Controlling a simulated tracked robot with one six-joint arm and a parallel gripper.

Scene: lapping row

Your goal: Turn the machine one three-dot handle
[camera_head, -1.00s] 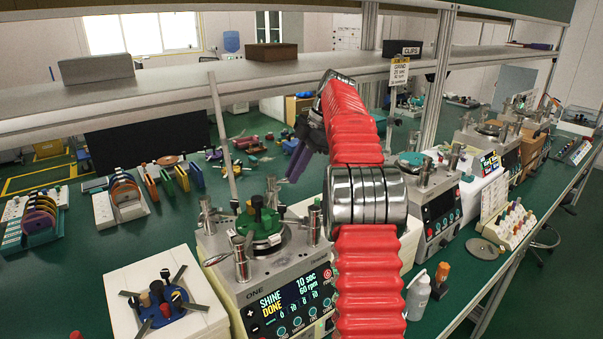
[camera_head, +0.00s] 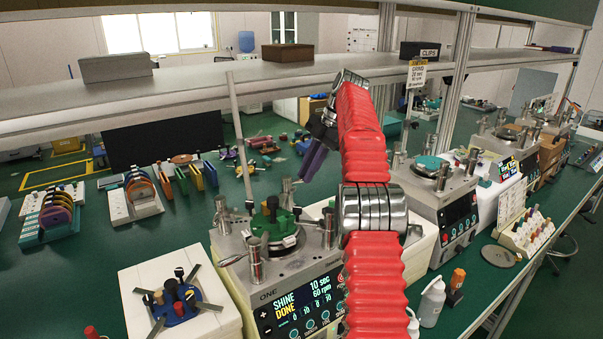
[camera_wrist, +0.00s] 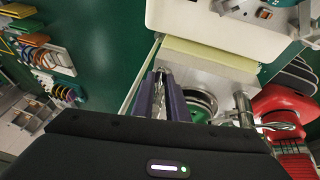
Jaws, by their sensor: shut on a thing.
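Machine one (camera_head: 262,278) is a grey box with a lit panel reading SHINE, DONE, 10 sec and 60 rpm. On its top is a round plate with a green piece (camera_head: 275,225), with metal posts around it. My gripper (camera_head: 306,176) has purple fingers and points down near the back post (camera_head: 287,190). In the wrist view the two fingers (camera_wrist: 162,96) are shut on a metal handle (camera_wrist: 162,76) at the machine's edge. Dot marks on the handle are too small to tell, so I cannot confirm it is the three-dot one.
A white block (camera_head: 140,290) with a blue clamp fixture stands left of machine one. More machines (camera_head: 440,215) line the bench to the right. A thin upright rod (camera_head: 240,150) and a long shelf (camera_head: 200,83) are behind. White bottles (camera_head: 432,300) stand at the front right.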

